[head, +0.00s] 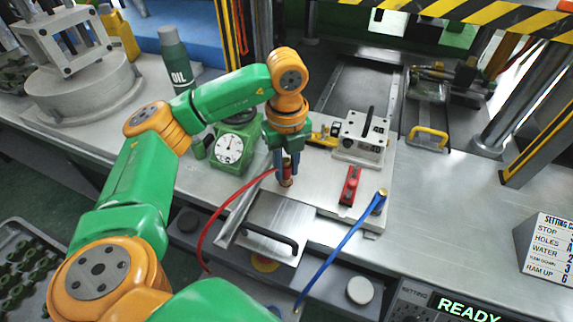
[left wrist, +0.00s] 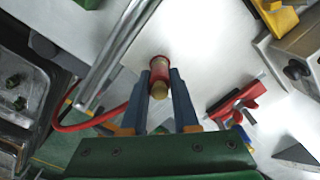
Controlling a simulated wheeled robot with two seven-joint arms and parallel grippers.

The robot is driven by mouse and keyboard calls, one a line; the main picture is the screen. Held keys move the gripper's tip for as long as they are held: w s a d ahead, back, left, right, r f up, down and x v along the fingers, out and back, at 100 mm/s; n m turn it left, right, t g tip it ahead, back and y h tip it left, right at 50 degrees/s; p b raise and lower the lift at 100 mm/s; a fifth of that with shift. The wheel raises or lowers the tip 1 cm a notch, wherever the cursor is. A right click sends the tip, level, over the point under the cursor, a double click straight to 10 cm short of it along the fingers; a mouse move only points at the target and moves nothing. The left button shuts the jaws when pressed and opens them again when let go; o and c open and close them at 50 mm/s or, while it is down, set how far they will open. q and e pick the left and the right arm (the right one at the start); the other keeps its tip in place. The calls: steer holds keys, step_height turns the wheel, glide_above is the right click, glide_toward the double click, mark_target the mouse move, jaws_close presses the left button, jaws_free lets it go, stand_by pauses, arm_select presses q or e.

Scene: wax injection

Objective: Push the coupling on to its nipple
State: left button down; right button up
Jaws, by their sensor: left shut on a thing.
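A red coupling (head: 287,170) with brass ends sits on the end of a red hose (head: 222,208). My left gripper (head: 286,172) points down and is shut on the coupling, above the front part of the steel table. In the left wrist view the red coupling (left wrist: 160,66) lies between the two blue-grey fingers of my left gripper (left wrist: 160,80), its brass end (left wrist: 159,91) towards the camera. The red hose bends away to the left there. I cannot make out a nipple or whether the coupling touches one. My right gripper is not in view.
A blue hose (head: 343,243) with a brass end (head: 379,198) is to the right. A red clamp (head: 350,186), a pale mould block (head: 365,135) and a dial gauge (head: 229,149) are nearby. A steel plate with a dark handle (head: 276,228) lies in front.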

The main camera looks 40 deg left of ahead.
arm_select(q)
steer(key=shift+f+b, duration=0.3)
steer(key=shift+f, duration=0.1)
steer(key=c, duration=0.6)
jaws_free()
step_height(320, 180, up, 7)
steer(key=shift+r+p, duration=0.1)
steer(key=shift+p, duration=0.4)
